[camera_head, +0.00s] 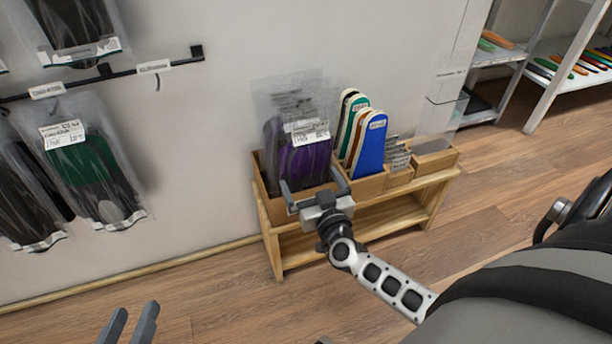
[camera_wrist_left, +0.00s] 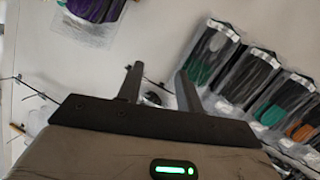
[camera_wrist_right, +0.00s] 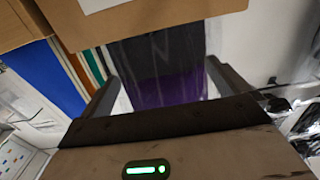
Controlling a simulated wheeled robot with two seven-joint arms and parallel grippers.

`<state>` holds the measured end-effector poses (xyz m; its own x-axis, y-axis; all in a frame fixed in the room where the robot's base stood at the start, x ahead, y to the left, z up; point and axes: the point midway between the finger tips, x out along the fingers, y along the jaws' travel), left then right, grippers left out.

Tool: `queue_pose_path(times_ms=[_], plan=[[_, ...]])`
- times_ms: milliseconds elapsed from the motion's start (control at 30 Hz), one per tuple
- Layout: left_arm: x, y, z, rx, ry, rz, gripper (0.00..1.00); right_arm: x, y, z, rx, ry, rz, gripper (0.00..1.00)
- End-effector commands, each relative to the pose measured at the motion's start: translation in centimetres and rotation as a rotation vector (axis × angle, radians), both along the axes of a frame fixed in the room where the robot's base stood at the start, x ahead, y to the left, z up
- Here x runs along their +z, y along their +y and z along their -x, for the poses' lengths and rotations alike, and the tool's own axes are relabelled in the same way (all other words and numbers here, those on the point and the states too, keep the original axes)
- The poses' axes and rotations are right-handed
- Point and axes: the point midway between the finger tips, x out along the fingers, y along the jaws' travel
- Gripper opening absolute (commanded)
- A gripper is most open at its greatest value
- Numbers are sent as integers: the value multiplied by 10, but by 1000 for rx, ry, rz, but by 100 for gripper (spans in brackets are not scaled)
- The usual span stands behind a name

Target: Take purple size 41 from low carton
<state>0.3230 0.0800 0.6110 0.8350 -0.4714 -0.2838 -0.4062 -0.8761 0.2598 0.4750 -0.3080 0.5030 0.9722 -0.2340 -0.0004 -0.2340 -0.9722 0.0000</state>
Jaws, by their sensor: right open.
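A clear bag with purple and black insoles (camera_head: 301,160) stands in the left compartment of a low wooden carton (camera_head: 367,186). A white label is on the bag's upper part; I cannot read its size. My right gripper (camera_head: 308,190) is open in front of the bag. In the right wrist view the purple insoles (camera_wrist_right: 168,82) appear between the two fingers (camera_wrist_right: 163,88); I cannot tell whether the fingers touch the bag. My left gripper (camera_head: 128,325) is at the bottom left, away from the carton. In the left wrist view its fingers (camera_wrist_left: 160,85) are apart and empty.
Blue, green and orange insoles (camera_head: 369,145) stand in the compartment right of the purple bag. Small packets (camera_head: 397,155) stand further right. Bagged insoles (camera_head: 95,170) hang on the wall rack at left. A shelf (camera_head: 565,75) stands at back right. The floor in front is clear.

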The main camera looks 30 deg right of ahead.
Motion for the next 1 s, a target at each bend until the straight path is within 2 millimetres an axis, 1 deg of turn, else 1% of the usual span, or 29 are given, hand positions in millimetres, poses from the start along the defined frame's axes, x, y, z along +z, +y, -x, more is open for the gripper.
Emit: queue_pose_path(times_ms=[33, 100, 300, 333, 367, 400, 467, 500, 833, 933, 1000], plan=[[-1, -1, 0, -1, -1, 8, 36, -1, -2, -5, -1, 0, 1, 100], [1, -1, 0, -1, -2, 13, 36, -1, -2, -8, 0, 1, 1, 100], [8, -1, -2, -2, -17, 18, 36, 0, -2, -8, 0, 1, 1, 100], [8, -1, -3, -2, -20, 18, 36, 0, -2, -8, 0, 1, 1, 94], [9, -1, -3, -1, -22, 18, 36, 0, -2, -8, 0, 1, 1, 86], [10, -1, -3, -2, -24, 18, 36, 0, -2, -8, 0, 1, 1, 75], [10, -1, -4, -2, -25, 18, 36, 0, -2, -7, 0, 1, 1, 58], [10, -1, -4, -2, -25, 18, 36, 0, -2, -7, 0, 1, 1, 52], [9, -1, -4, -1, -20, 15, 36, 3, -2, -8, 0, 0, 0, 52], [10, -1, -3, 0, -11, 1, 36, 10, -2, -8, 0, 0, -1, 52], [10, 0, -2, -1, 0, -18, 36, 19, -2, -7, -1, -1, -1, 52]])
